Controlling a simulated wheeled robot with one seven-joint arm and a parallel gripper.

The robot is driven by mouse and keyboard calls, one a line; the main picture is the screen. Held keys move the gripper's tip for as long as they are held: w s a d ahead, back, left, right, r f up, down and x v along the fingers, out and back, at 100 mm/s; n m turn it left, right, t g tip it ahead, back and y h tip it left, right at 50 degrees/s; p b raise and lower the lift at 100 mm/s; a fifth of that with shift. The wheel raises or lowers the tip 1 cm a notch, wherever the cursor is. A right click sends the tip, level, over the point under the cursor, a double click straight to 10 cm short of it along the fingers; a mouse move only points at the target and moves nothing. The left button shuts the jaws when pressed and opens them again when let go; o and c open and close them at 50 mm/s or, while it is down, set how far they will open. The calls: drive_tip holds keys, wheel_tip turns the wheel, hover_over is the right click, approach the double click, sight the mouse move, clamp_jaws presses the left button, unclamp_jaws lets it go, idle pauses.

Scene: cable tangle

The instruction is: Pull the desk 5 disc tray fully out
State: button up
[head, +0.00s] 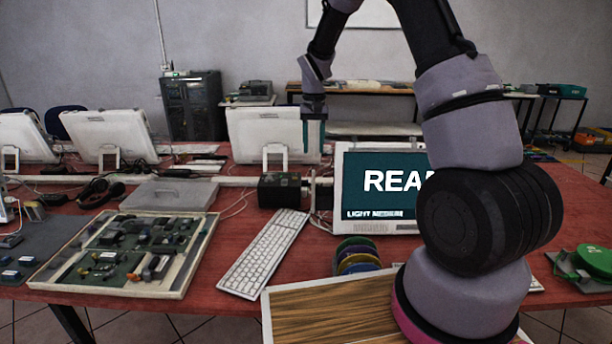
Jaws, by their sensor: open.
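My gripper (314,148) hangs pointing down in the upper middle of the head view, its two teal fingers apart with nothing seen between them. It appears in front of the back of a white monitor and above a small black box (280,190). A white all-in-one computer (376,228) with a lit screen reading "REA…" and "LIGHT…" stands right of the box. My arm covers its right side. I cannot make out a disc tray or a desk number. The tray may be hidden or too small to see.
A white keyboard (264,252), a framed board of circuit parts (125,248) and a clear-lidded case (170,196) lie on the red table (225,222). Coloured discs (357,256) stand in front of the computer. A wood-grained tray (335,312) is nearest. Cables run behind the box.

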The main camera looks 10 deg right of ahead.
sight(313, 171)
wheel_tip(313, 171, down, 10)
drive_tip(key=shift+f, duration=0.2)
drive_tip(key=shift+c, duration=0.3)
clamp_jaws()
drive_tip(key=shift+r, duration=0.1)
idle(1.2)
